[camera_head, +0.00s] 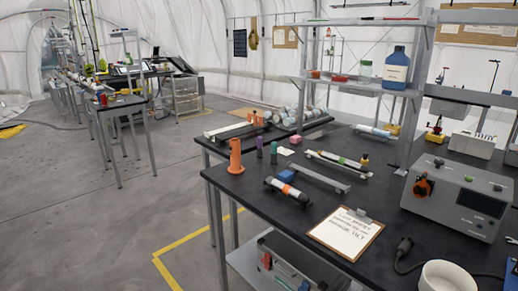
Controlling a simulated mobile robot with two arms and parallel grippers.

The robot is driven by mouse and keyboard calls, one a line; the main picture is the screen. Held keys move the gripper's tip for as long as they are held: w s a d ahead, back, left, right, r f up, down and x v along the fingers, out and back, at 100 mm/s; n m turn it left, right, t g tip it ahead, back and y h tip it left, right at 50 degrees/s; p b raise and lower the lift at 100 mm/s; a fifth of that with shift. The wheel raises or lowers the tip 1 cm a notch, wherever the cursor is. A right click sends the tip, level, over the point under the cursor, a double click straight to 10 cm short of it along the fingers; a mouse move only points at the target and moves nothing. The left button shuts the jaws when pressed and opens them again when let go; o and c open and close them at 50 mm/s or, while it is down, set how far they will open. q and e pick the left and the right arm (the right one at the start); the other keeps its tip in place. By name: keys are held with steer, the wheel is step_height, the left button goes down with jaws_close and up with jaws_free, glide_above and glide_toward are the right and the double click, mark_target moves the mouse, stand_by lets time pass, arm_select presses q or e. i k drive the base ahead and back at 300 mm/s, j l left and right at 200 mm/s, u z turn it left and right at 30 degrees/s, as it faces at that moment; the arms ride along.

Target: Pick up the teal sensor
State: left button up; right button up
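A small upright teal cylinder (273,153), which looks like the teal sensor, stands on the black workbench (330,230) near its far left edge. A similar purple cylinder (259,147) stands upright just to its left, a little apart. Neither of my grippers shows in the head view.
An orange cylinder (235,157) stands on the bench corner left of the purple one. Open floor (100,220) is at the left.

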mark_target(274, 145)
steer(key=i+j+z, duration=0.1)
steer(key=z, duration=0.35)
steer(key=i+j+z, duration=0.15)
steer(key=z, duration=0.3)
steer(key=j+z, duration=0.25)
steer(key=z, duration=0.2)
